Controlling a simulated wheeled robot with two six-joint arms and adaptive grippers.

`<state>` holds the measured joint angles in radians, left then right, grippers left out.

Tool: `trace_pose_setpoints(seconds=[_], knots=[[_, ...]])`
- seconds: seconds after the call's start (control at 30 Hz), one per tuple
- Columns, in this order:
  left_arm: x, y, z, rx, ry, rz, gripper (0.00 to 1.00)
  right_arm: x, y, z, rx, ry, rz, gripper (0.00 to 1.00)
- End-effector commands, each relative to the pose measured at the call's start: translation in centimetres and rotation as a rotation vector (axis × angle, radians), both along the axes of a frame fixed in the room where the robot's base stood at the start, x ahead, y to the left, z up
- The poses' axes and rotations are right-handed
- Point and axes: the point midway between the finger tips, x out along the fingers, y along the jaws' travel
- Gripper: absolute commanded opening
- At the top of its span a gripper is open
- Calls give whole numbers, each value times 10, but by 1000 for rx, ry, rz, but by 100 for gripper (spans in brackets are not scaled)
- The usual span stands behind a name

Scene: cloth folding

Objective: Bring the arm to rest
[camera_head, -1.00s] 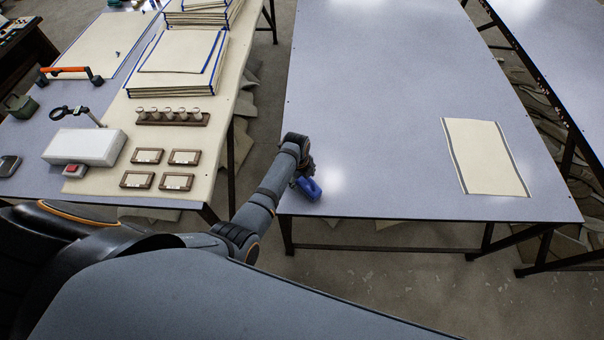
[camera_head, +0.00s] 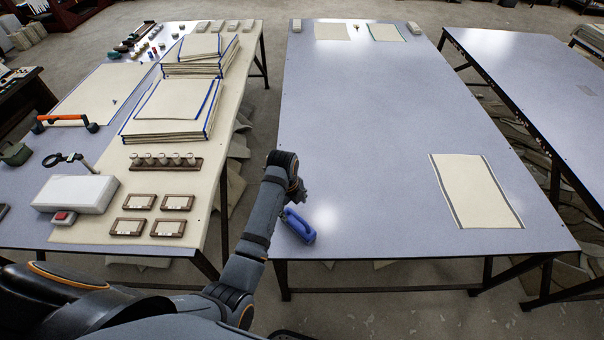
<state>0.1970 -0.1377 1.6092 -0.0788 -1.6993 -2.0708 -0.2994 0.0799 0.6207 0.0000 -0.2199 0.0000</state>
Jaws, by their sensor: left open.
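My left arm comes in from the lower left and reaches over the near left corner of the grey-blue table (camera_head: 370,150). My left gripper (camera_head: 303,198) is at the arm's end, small and partly hidden by the wrist, with its fingers open. A blue object with a handle (camera_head: 299,226) lies on the table just below the gripper, apart from it as far as I can tell. A cream cloth with dark side stripes (camera_head: 475,190) lies flat at the table's right side. My right gripper is out of view.
The left table holds stacked cloths with blue edges (camera_head: 175,108), a white box (camera_head: 76,193), small framed cards (camera_head: 177,202) and a rack of small jars (camera_head: 163,162). Two cloths (camera_head: 335,32) lie at the far end of the middle table. Its centre is clear.

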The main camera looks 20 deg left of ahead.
Motion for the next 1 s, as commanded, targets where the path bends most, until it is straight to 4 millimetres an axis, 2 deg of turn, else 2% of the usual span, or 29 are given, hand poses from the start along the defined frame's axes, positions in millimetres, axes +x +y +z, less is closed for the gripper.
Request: trace_pose_setpoints(seconds=[0.17, 0.27, 0.37, 0.43, 0.5, 0.6, 0.8, 1.0], knots=[[0, 1, 0, 0, 0, 4, 67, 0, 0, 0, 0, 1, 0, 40], [-10, 8, -3, -1, -3, 99, 67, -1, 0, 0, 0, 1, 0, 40], [-35, 27, -7, -10, -17, 365, 67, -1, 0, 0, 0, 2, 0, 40], [-60, 43, -7, -27, -39, 625, 67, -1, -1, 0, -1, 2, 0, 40], [-84, 56, -2, -55, -65, 875, 67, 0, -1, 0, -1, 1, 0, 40], [-109, 67, 7, -98, -95, 1148, 67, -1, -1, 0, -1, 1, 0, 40], [-143, 77, 26, -185, -133, 1509, 67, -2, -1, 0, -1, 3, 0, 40], [-169, 80, 44, -268, -153, 1771, 67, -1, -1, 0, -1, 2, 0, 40]])
